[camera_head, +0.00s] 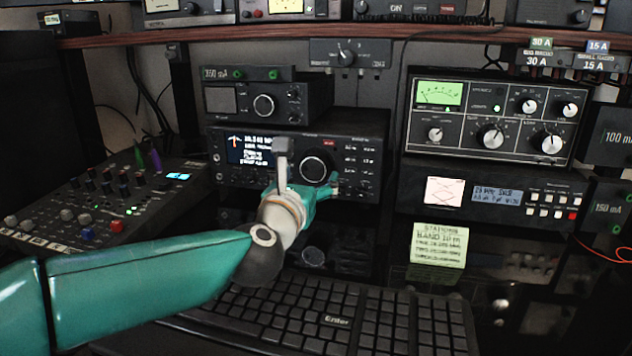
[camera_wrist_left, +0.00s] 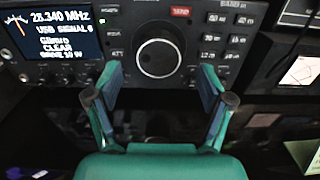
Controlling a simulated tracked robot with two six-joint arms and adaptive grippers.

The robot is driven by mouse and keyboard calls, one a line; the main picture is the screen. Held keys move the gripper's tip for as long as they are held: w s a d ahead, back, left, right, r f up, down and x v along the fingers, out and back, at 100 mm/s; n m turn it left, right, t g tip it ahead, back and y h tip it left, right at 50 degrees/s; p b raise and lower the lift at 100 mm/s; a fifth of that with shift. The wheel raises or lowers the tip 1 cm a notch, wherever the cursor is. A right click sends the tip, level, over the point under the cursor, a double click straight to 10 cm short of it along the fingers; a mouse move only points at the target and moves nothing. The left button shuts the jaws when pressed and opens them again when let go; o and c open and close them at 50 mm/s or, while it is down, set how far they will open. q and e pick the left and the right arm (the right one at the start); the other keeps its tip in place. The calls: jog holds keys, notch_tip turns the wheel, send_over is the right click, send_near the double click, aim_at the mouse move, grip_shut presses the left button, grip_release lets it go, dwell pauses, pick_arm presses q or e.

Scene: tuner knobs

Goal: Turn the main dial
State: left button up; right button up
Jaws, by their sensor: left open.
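The main dial (camera_head: 314,168) is a large round black knob with a light ring on the front of the radio (camera_head: 352,150), right of its lit display. It also shows in the left wrist view (camera_wrist_left: 159,57), near the top middle. My left gripper (camera_head: 311,188) is in front of the radio, close to the dial. In the left wrist view my left gripper (camera_wrist_left: 161,80) is open, its two green fingers spread below and either side of the dial. The dial appears between the fingertips, and no contact shows. My right gripper is not in view.
A smaller radio (camera_head: 268,100) sits on top of the main radio. A keyboard (camera_head: 330,315) lies below my left arm. A mixer (camera_head: 100,200) stands at the left. A tuner with a green meter (camera_head: 490,115) and a yellow note (camera_head: 438,245) are at the right.

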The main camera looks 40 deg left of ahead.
aim_at(314, 170)
pick_arm(q)
jog(key=shift+x, duration=1.55)
jog(key=c, duration=1.1)
jog(key=shift+d, duration=0.35)
jog(key=shift+c, duration=0.4)
jog(key=shift+s+a, duration=0.1)
jog(key=shift+a, duration=0.1)
jog(key=shift+r, duration=0.1)
jog(key=shift+m, duration=0.4)
